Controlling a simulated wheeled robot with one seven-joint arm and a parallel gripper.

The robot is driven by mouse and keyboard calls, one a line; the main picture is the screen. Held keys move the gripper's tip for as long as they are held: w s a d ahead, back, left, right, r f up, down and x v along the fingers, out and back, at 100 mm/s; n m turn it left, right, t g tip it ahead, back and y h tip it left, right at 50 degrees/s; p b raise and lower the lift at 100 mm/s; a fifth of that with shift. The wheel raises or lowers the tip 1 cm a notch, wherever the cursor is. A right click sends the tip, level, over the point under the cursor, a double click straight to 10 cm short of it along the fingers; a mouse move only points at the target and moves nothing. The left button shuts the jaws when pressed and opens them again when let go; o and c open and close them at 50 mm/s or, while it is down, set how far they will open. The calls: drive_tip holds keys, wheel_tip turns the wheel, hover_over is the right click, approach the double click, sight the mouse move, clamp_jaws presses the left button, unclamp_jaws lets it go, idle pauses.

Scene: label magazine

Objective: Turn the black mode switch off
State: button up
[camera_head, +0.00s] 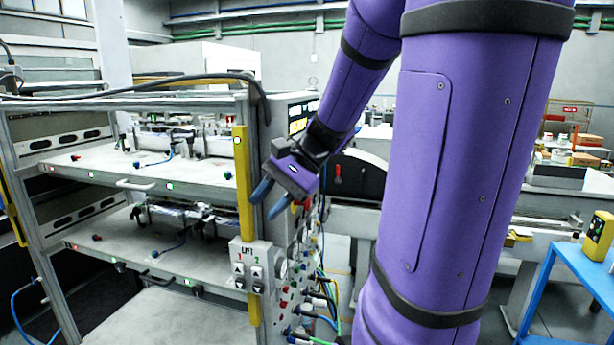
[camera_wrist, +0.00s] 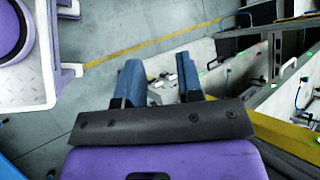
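My gripper (camera_head: 268,204) is open and empty, its two blue fingers apart and pointing down in front of the rack's side control panel (camera_head: 297,250). The panel carries red buttons, small knobs and cable plugs. I cannot pick out the black mode switch for certain; my gripper and forearm cover part of the panel. In the wrist view my gripper (camera_wrist: 158,95) shows both fingers spread, with small pale and dark parts seen beyond the gap. I cannot tell whether the fingers touch anything.
A grey box marked LIFT (camera_head: 252,267) with switches sits on the rack's front corner, by a yellow post (camera_head: 243,180). Rack shelves (camera_head: 150,170) stand at left. Cables (camera_head: 325,300) hang below the panel. A blue table (camera_head: 575,275) stands at right.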

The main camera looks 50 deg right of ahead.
drive_tip(key=d+f+m+t+h, duration=0.1)
drive_tip(key=d+m+t, duration=0.55)
drive_tip(key=d, duration=0.65)
drive_tip(key=d+f+m+t, duration=0.1)
drive_tip(key=d+m+t, duration=0.55)
drive_tip(key=d, duration=0.65)
drive_tip(key=shift+m+h, duration=0.3)
drive_tip(key=x, duration=0.9)
drive_tip(key=shift+w+a+f, duration=0.15)
drive_tip(key=shift+w, duration=0.25)
clamp_jaws()
